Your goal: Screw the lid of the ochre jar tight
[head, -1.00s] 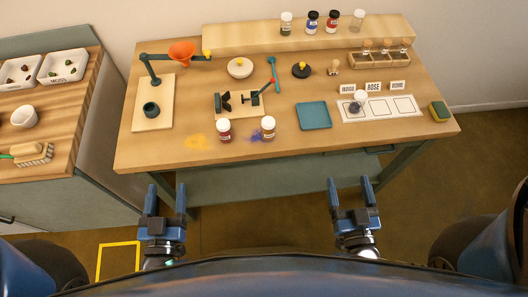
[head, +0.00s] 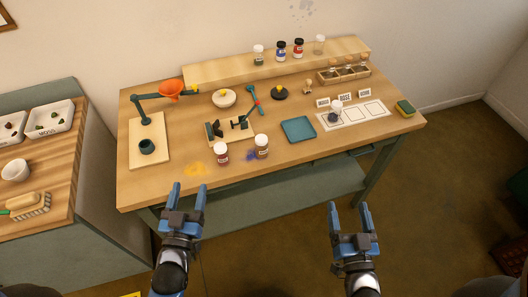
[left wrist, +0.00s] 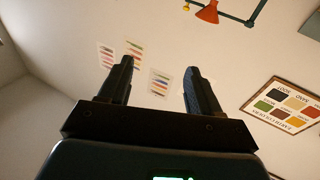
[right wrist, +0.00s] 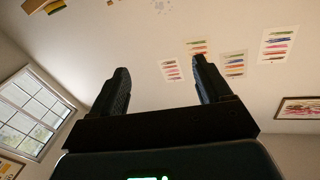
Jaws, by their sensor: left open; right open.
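Two small white-lidded jars stand upright near the table's front edge in the head view: a dark red one (head: 221,153) and a brownish one (head: 262,146). Their labels are too small to read, so I cannot tell for sure which is the ochre jar, or how its lid sits. My left gripper (head: 189,188) is open and empty, in front of the table edge, below and left of the red jar. My right gripper (head: 349,208) is open and empty, in front of the table, right of both jars. Both wrist views show empty fingers against the wall.
A clamp fixture (head: 214,131) stands on a board behind the jars. A teal tray (head: 298,129) lies to their right. A stand with an orange funnel (head: 171,90) is at left. Several jars line the back shelf (head: 220,73).

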